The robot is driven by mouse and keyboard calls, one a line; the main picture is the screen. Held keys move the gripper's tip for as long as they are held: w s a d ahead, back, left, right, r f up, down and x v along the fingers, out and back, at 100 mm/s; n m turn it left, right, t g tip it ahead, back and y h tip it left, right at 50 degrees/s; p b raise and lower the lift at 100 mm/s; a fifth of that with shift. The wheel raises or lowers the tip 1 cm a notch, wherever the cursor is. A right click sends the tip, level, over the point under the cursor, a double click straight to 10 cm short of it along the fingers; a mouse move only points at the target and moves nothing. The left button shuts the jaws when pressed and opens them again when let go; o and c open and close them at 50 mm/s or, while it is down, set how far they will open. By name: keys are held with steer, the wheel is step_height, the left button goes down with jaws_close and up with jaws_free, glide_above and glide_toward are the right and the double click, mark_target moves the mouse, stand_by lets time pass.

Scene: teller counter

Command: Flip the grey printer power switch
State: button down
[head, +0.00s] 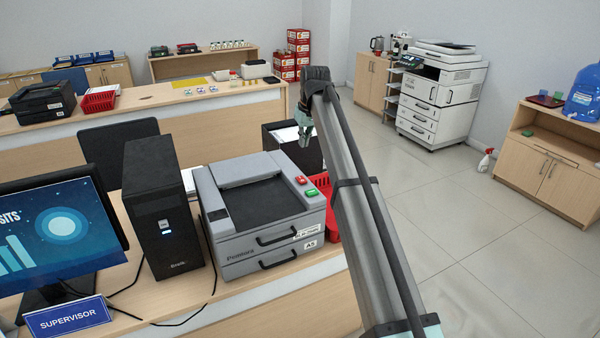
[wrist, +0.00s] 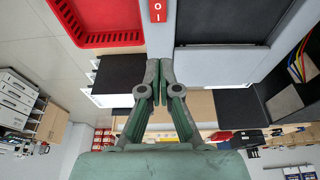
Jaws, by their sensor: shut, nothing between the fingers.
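The grey printer (head: 232,238) stands on the front counter, right of a black computer tower. On the right edge of its top are a red piece (head: 302,180) and a green piece (head: 312,192). In the wrist view a red rocker switch (wrist: 158,11) with white I and O marks sits on the printer's grey top (wrist: 215,66), cut off by the upper picture edge. I cannot tell which way it is tilted. My gripper (head: 305,142) is shut and empty, above and behind the printer in the head view. Its closed fingertips (wrist: 166,66) are apart from the switch in the wrist view.
A red basket (head: 332,222) lies right beside the printer, partly behind my arm. The black tower (head: 160,215), a monitor (head: 60,235) and a supervisor sign (head: 66,317) stand to the left. Open floor (head: 450,200) lies to the right.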

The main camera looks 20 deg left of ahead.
mark_target(299, 177)
steer(key=shift+f, duration=0.1)
steer(key=p+x, duration=0.1)
steer(key=x, duration=0.3)
steer(key=p+x, duration=0.1)
steer(key=x, duration=0.3)
steer(key=p+x, duration=0.2)
steer(key=x, duration=0.2)
steer(key=shift+s+d+f, duration=0.25)
steer(key=shift+d+f, duration=0.05)
steer(key=shift+d, duration=0.05)
steer(key=shift+f, duration=0.7)
steer(key=shift+w, duration=0.1)
